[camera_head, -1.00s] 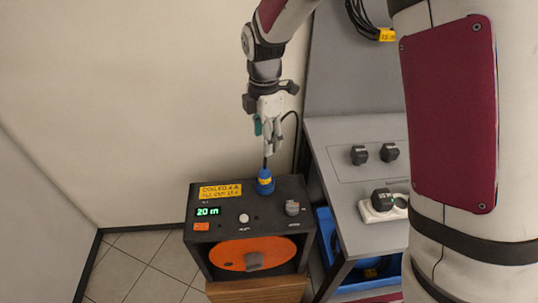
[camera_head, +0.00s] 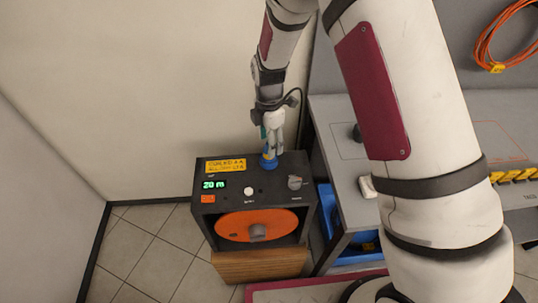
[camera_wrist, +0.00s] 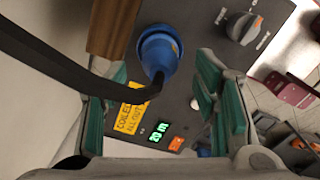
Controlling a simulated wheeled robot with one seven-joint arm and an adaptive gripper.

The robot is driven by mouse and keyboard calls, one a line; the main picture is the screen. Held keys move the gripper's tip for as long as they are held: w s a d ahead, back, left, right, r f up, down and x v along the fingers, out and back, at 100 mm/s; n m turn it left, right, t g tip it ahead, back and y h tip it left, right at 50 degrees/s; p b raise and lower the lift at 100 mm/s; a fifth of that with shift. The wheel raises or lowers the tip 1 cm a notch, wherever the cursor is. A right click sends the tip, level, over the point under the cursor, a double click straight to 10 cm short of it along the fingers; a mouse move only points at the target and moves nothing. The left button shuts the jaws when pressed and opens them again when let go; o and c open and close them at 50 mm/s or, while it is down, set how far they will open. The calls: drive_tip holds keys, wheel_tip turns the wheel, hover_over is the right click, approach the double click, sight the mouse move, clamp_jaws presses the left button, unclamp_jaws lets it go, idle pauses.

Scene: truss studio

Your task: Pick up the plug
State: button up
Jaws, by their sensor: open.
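A blue plug (camera_head: 269,162) stands upright on top of a black box, with a black cable leading up from it. In the wrist view the plug (camera_wrist: 160,52) shows beyond my fingertips, and the thick black cable (camera_wrist: 60,65) crosses the left of the picture. My gripper (camera_head: 273,143) points down just above the plug in the head view. In the wrist view its green-padded fingers (camera_wrist: 160,98) are spread wide apart, with nothing held between them. I cannot tell whether a finger touches the plug.
The black box (camera_head: 235,181) has a green "20 m" display (camera_head: 213,184), a grey knob (camera_head: 295,183) and an orange reel (camera_head: 250,225). A wall is behind.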

sight(265, 154)
drive_tip(key=shift+f, duration=1.3)
drive_tip(key=shift+c, duration=0.2)
clamp_jaws()
drive_tip(key=shift+r, duration=0.1)
